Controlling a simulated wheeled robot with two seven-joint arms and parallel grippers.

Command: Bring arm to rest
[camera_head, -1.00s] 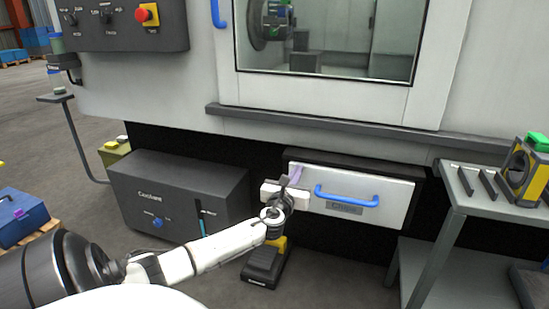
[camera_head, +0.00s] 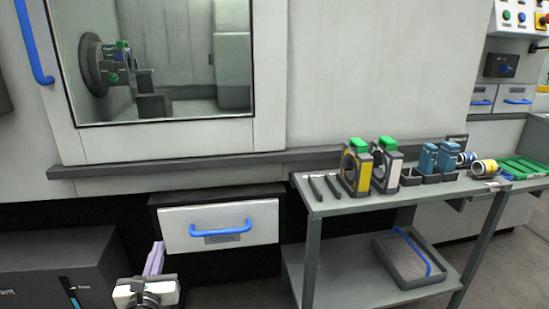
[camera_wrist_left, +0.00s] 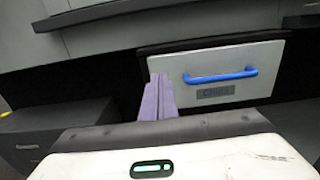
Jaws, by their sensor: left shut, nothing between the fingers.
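My left gripper (camera_head: 154,259) is at the lower left of the head view, with its pale purple fingers together and nothing between them. Its fingers also show in the left wrist view (camera_wrist_left: 157,101), pointing toward the front of the chips drawer (camera_head: 185,242). The drawer has a blue handle (camera_head: 221,230) and also shows in the left wrist view (camera_wrist_left: 218,92). The fingers appear just left of the handle; I cannot tell whether they touch the drawer front. My right gripper is not in view.
A grey table (camera_head: 330,207) to the right carries several parts and fixtures. A tray with a blue handle (camera_head: 411,259) sits on its lower shelf. A dark coolant box (camera_head: 60,265) stands at lower left. The machine's ledge (camera_head: 250,157) runs above the drawer.

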